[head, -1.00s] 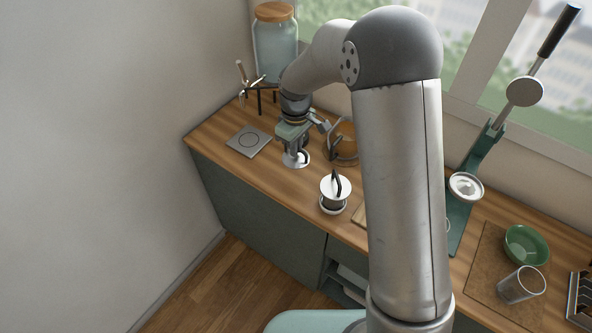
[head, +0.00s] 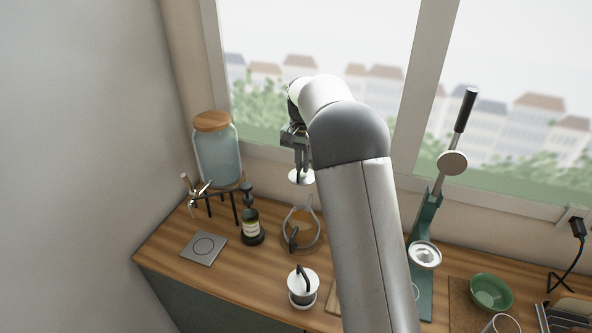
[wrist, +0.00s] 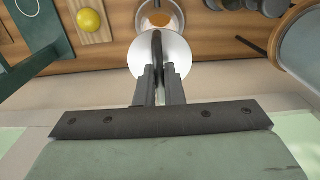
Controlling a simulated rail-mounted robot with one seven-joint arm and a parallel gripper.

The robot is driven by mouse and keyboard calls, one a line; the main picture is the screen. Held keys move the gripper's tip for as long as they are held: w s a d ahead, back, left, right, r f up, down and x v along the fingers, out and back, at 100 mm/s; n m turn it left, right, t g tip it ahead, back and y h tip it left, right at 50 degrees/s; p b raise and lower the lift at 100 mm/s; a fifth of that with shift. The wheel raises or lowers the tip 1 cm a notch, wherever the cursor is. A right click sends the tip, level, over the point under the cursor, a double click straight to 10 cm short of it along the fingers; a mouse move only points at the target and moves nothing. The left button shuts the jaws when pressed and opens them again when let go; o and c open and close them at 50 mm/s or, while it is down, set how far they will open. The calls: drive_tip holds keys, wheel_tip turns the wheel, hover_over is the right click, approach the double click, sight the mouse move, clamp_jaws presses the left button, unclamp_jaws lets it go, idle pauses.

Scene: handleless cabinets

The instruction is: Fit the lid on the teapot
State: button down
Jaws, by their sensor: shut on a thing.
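My gripper (head: 301,160) is shut on the white round lid (head: 302,177) and holds it well above the counter. In the wrist view the lid (wrist: 150,58) is a white disc whose dark upright handle (wrist: 157,50) sits between the fingertips. The teapot (head: 301,229) is a glass vessel with amber liquid and a dark handle, standing open on the counter below the lid. In the wrist view the top part of the teapot (wrist: 161,16) shows just past the lid, partly hidden by it. The lid and teapot are apart.
A white-topped pot (head: 303,287) stands in front of the teapot. A dark canister (head: 251,228) and a glass dispenser (head: 217,155) are to its left, a green lever press (head: 424,220) to the right. A grey square plate (head: 203,247) lies front left.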

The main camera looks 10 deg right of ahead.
idle(0.3)
drive_tip(key=shift+f+b, duration=1.6)
drive_tip(key=shift+f, duration=1.3)
wheel_tip(320, 180, down, 9)
drive_tip(key=b, duration=0.4)
drive_tip(key=shift+b, duration=0.3)
idle(2.5)
drive_tip(key=c, duration=1.5)
unclamp_jaws()
drive_tip(key=shift+o, duration=0.2)
wheel_tip(320, 180, up, 18)
drive_tip(key=f, duration=0.1)
hover_over(302, 174)
drive_tip(key=shift+r+b, duration=0.25)
drive_tip(key=shift+b, duration=0.15)
